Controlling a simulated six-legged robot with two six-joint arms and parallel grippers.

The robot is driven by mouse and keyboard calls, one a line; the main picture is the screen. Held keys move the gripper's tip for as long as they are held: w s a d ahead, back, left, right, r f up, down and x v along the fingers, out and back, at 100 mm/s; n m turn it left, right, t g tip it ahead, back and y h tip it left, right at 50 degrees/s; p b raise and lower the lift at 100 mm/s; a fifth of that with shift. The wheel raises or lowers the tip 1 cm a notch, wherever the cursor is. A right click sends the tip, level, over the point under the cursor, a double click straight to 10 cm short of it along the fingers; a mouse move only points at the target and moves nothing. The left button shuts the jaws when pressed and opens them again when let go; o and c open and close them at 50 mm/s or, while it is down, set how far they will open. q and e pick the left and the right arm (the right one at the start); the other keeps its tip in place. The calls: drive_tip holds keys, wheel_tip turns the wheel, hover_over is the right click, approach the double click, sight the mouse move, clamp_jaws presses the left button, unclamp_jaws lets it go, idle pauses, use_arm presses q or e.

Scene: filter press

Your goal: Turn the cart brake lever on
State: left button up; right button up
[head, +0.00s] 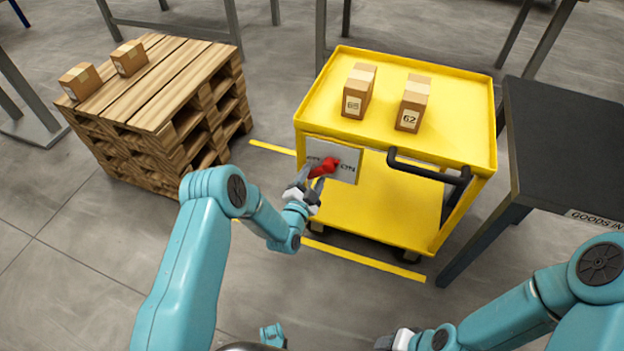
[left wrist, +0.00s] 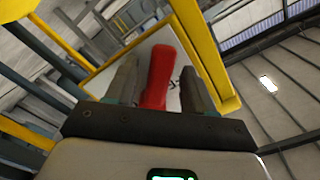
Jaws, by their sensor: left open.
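The yellow cart (head: 400,210) stands ahead, with a light label plate (head: 346,174) on its front left. The red brake lever (head: 328,165) sits on that plate, its tip pointing down and left in the head view. Part of the lettering shows "ON" on the right; the left lettering is partly hidden. My left gripper (head: 310,184) is at the lever. In the left wrist view the red lever (left wrist: 158,78) stands between the two open fingers (left wrist: 157,88), with a gap on the right side. My right gripper (head: 395,340) is at the bottom edge, partly cut off.
Two boxes (head: 358,92) (head: 412,104) stand on the cart's top tray, and a black handle (head: 428,170) juts from its front right. A dark table (head: 570,150) is close on the right. A pallet stack (head: 150,110) with two small boxes stands left.

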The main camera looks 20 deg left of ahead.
use_arm(q)
clamp_jaws()
use_arm(e)
drive_tip(key=shift+f, duration=0.1)
